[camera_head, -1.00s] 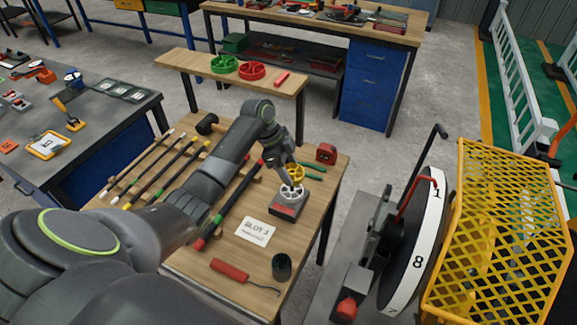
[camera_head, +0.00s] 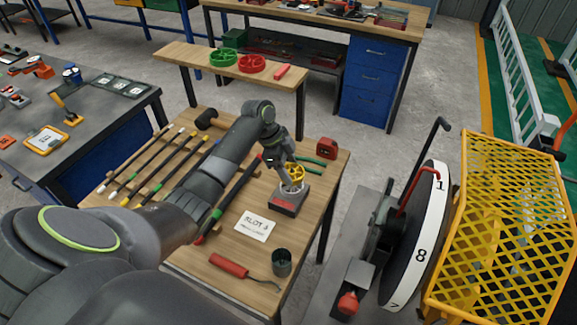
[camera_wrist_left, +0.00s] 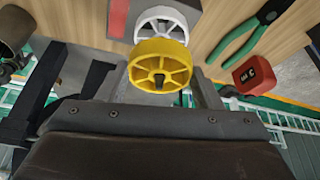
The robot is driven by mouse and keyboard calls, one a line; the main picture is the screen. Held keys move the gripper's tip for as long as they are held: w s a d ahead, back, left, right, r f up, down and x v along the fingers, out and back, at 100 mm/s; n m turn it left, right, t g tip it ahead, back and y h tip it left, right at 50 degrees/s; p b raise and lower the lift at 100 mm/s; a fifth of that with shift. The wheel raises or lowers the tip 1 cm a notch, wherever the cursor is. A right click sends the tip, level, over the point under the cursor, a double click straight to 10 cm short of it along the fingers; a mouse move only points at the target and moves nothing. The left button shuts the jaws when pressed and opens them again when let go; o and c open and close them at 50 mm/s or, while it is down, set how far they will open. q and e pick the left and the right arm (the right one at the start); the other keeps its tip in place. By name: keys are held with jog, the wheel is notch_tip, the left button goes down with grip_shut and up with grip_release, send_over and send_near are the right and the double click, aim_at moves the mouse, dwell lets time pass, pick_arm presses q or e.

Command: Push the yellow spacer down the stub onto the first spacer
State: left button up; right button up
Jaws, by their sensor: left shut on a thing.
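The yellow spacer (camera_head: 295,172) is a spoked wheel between the fingers of my left gripper (camera_head: 290,174), which is shut on it. The wrist view also shows the yellow spacer (camera_wrist_left: 160,60) between both fingers, with a dark tip at its hub. The white first spacer (camera_head: 290,187) sits below it on the dark, red-fronted stub base (camera_head: 285,202). In the wrist view the white spacer (camera_wrist_left: 168,18) is partly hidden behind the yellow one. The stub is mostly hidden, and I cannot tell whether the spacers touch. My right gripper is not in view.
A red tape measure (camera_head: 326,149) and green-handled pliers (camera_head: 312,160) lie just behind the base. A slot card (camera_head: 255,227), a red-handled hook tool (camera_head: 232,266) and a dark cup (camera_head: 282,262) are in front. Several bars lie to the left.

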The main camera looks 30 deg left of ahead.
pick_arm(q)
jog(key=shift+f+b, duration=1.05)
jog(key=shift+f, duration=0.7)
jog(key=o, duration=1.2)
jog(key=shift+r, duration=0.1)
jog(key=b+v, duration=0.3)
jog(key=v, duration=1.4)
jog(key=shift+s+r, duration=0.1)
